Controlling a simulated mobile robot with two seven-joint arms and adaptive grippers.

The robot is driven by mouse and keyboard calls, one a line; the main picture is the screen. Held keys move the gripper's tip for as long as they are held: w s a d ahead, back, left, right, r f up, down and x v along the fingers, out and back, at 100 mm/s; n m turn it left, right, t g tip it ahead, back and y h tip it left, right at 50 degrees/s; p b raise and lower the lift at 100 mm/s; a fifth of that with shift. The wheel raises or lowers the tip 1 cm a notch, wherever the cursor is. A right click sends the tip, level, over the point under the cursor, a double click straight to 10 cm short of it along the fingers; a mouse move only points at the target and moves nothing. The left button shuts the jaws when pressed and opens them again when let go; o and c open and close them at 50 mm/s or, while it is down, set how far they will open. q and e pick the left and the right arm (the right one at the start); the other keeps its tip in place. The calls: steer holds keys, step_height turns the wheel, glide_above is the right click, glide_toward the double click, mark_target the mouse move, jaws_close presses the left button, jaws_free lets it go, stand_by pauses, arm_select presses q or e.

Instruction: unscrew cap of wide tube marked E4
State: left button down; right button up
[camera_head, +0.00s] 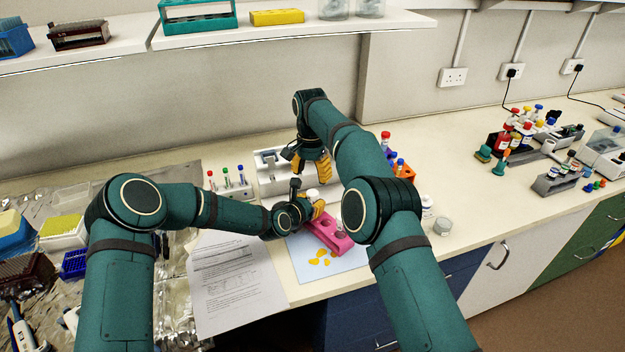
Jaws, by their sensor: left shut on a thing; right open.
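My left gripper (316,210), the lower one, is shut on a wide tube with a white cap (312,194), just above the back end of a pink rack (334,240). The tube's body is mostly hidden by the gripper, and no E4 mark can be read. My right gripper (318,174), with yellow fingers, is open above the white cap. It appears apart from the cap, though the exact gap is hard to tell.
The pink rack stands on a pale blue mat (345,262) with several orange bits (318,259). Printed sheets (235,285) lie to the left. A white device (270,180) and a small tube rack (232,189) stand behind. An orange rack (405,171) stands right of my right arm.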

mark_target(313, 192)
steer(key=shift+f+m, duration=0.15)
steer(key=shift+m, duration=0.75)
steer(key=shift+w+d+r+m, duration=0.15)
steer(key=shift+w+r+m, duration=0.2)
steer(key=shift+m, duration=0.55)
steer(key=shift+s+f, duration=0.1)
steer(key=shift+f, duration=3.8)
jaws_close()
